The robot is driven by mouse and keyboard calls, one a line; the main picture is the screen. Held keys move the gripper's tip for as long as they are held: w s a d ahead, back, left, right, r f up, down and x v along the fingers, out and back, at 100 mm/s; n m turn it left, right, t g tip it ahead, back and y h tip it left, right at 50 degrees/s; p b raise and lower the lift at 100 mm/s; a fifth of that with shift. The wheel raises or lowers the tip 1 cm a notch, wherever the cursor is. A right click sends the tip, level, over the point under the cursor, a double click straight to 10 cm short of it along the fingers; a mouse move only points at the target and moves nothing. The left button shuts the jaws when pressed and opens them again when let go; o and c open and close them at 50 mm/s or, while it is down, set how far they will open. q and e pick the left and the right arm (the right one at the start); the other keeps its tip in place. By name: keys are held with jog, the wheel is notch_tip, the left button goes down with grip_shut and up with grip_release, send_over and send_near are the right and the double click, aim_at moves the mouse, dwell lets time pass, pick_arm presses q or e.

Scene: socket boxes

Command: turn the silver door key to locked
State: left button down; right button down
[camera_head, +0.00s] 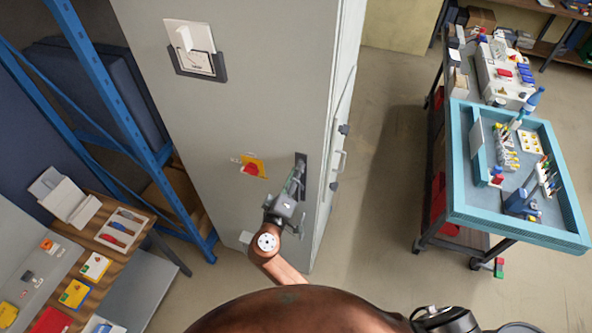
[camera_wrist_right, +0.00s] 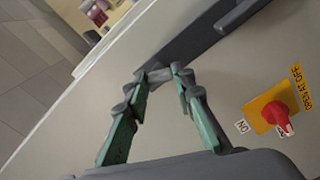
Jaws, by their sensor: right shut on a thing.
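The grey cabinet door (camera_head: 237,125) carries a dark upright lock plate (camera_head: 302,161) near its right edge. My right gripper (camera_head: 298,174) is at this plate, with its green-sided fingers reaching to it. In the right wrist view its fingertips (camera_wrist_right: 158,75) close on a small grey piece at the dark plate (camera_wrist_right: 205,38). This piece appears to be the silver door key, mostly hidden between the fingertips. Its turn angle cannot be told. My left gripper is not in view.
A red rotary switch on a yellow plate (camera_head: 252,167) sits left of the lock; it also shows in the wrist view (camera_wrist_right: 276,112). A blue-rimmed trolley (camera_head: 457,190) stands right. A wooden bench (camera_head: 126,247) and a blue rack (camera_head: 119,95) are left. Floor between cabinet and trolley is clear.

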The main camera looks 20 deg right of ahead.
jog(key=n+p, duration=0.2)
jog(key=n, duration=0.3)
jog(key=shift+a+r+p, duration=0.1)
jog(key=shift+p, duration=0.3)
dwell(0.4)
jog(key=c, duration=1.7)
grip_release()
jog(key=shift+o, duration=0.4)
